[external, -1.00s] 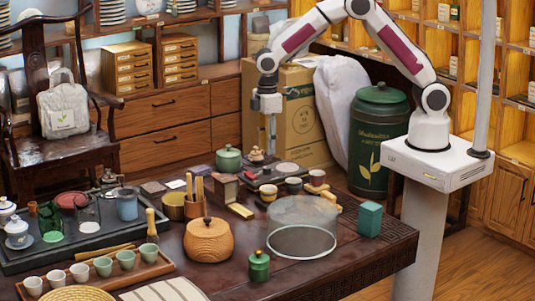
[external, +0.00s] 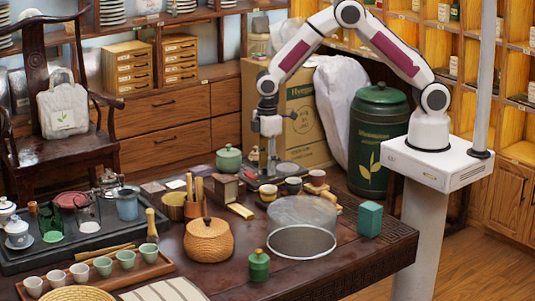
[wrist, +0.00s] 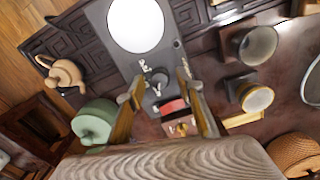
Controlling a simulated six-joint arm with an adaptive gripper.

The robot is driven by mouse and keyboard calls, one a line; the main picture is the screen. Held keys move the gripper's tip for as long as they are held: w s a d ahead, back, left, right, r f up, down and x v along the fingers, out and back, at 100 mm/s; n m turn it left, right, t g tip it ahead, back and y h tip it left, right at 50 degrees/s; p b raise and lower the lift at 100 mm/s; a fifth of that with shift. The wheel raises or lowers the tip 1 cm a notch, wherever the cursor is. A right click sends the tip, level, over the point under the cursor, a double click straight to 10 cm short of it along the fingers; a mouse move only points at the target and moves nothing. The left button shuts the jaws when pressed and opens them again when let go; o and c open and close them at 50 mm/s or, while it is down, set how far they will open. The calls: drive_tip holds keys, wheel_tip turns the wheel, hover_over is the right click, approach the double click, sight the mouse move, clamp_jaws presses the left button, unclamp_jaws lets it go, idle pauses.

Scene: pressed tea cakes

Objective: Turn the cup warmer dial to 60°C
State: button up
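The cup warmer is a dark flat slab (wrist: 112,40) with a round white plate (wrist: 136,22); it also shows on the table in the external view (external: 292,167). Its small dark dial (wrist: 159,79) has white markings around it, too blurred to read, so I cannot tell its setting. My gripper (wrist: 160,91) is open, with one finger on each side of the dial and visible gaps between. In the external view, my gripper (external: 269,165) points straight down at the warmer's near-left end; the dial is hidden there.
A green lidded pot (wrist: 95,122) and a small clay teapot (wrist: 64,74) stand left of the warmer. A red part (wrist: 173,107) and a small wooden box (wrist: 180,126) lie just past the dial. Cups (wrist: 256,98) stand to the right. A glass dome (external: 302,222) stands nearer the table's front.

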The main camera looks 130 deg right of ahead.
clamp_jaws()
drive_tip(key=shift+m, duration=0.6)
drive_tip(key=m, duration=1)
drive_tip(key=shift+m, duration=0.3)
idle(0.4)
unclamp_jaws()
